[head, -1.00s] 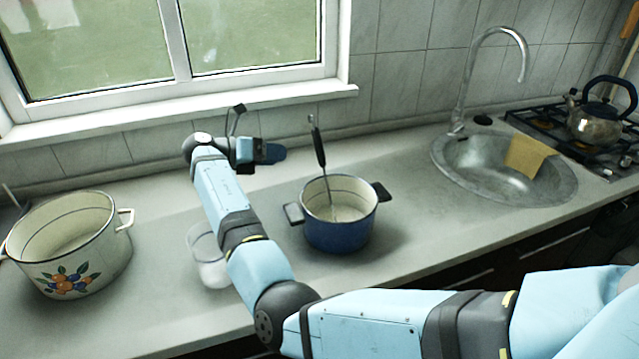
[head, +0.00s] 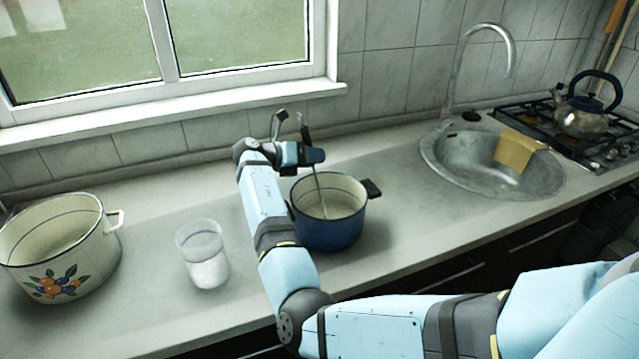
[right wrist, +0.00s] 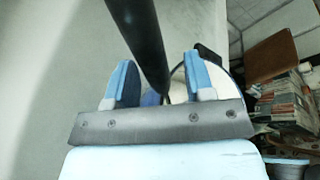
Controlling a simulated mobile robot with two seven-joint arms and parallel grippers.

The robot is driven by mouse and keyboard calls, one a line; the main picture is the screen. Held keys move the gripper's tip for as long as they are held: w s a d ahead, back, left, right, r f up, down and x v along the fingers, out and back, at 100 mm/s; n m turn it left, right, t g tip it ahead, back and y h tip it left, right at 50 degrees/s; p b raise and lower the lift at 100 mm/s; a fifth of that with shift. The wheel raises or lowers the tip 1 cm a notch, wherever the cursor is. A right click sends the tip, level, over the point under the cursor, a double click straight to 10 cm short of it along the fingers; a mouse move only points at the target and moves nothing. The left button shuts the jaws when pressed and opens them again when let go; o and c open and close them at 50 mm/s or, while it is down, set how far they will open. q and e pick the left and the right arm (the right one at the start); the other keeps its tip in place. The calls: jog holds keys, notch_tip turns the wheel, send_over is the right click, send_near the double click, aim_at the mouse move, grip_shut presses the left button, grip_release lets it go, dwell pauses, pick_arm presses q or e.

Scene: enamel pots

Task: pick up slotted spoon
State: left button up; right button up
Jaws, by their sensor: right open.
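The slotted spoon (head: 319,190) stands tilted in the blue pot (head: 330,232), its metal stem rising out of the pot and its dark handle going up behind my right gripper (head: 312,156). The spoon's head is hidden inside the pot. My right gripper is at the handle, above the pot's back left rim. In the right wrist view the black handle (right wrist: 146,40) runs between the two open blue fingers (right wrist: 157,62), with a gap on either side. My left gripper is not in view.
A glass jar (head: 204,260) stands left of my right forearm. A large cream pot with painted fruit (head: 85,275) is at the far left.

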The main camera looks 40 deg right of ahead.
grip_shut()
jog(key=shift+r, duration=0.1)
jog(key=shift+r, duration=0.1)
